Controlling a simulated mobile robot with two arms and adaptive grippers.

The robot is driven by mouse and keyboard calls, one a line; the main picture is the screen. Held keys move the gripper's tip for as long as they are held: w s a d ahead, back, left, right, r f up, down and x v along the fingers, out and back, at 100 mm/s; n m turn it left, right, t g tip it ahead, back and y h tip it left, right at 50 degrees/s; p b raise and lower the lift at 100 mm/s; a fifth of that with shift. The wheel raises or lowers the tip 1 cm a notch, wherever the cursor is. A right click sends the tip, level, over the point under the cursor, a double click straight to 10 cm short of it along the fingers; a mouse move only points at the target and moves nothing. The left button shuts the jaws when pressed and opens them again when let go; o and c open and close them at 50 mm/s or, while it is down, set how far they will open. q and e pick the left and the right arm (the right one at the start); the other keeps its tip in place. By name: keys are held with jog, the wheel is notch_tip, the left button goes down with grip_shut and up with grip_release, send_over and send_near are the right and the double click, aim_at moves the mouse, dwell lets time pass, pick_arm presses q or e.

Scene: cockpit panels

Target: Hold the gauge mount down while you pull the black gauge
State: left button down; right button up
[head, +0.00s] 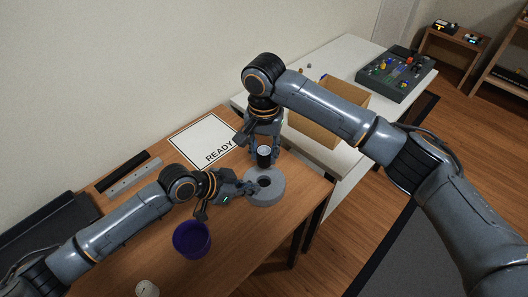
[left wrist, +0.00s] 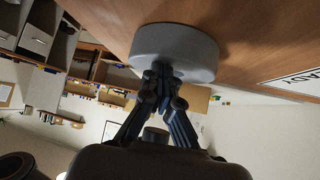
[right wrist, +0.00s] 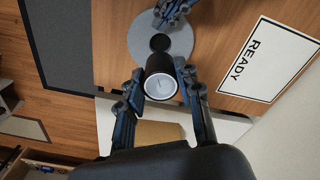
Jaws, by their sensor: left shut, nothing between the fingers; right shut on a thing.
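The gauge mount (head: 268,194) is a grey round block with a dark hole in its top, on the wooden table. It also shows in the left wrist view (left wrist: 190,45) and the right wrist view (right wrist: 178,32). My left gripper (head: 252,187) is shut and empty, with its fingertips at the mount's rim. The black gauge (head: 264,157) is a short black cylinder with a white dial face, seen in the right wrist view (right wrist: 160,84). My right gripper (head: 264,152) is shut on the gauge's sides and holds it above the table, out of the mount's hole.
A white READY card (head: 205,140) lies on the table behind. A purple bowl (head: 191,239) stands at the front, with a small white dial (head: 147,287) nearby. A cardboard box (head: 325,118) and a button panel (head: 396,75) are on the white table at right.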

pick_arm(q)
jog(key=shift+f, duration=0.1)
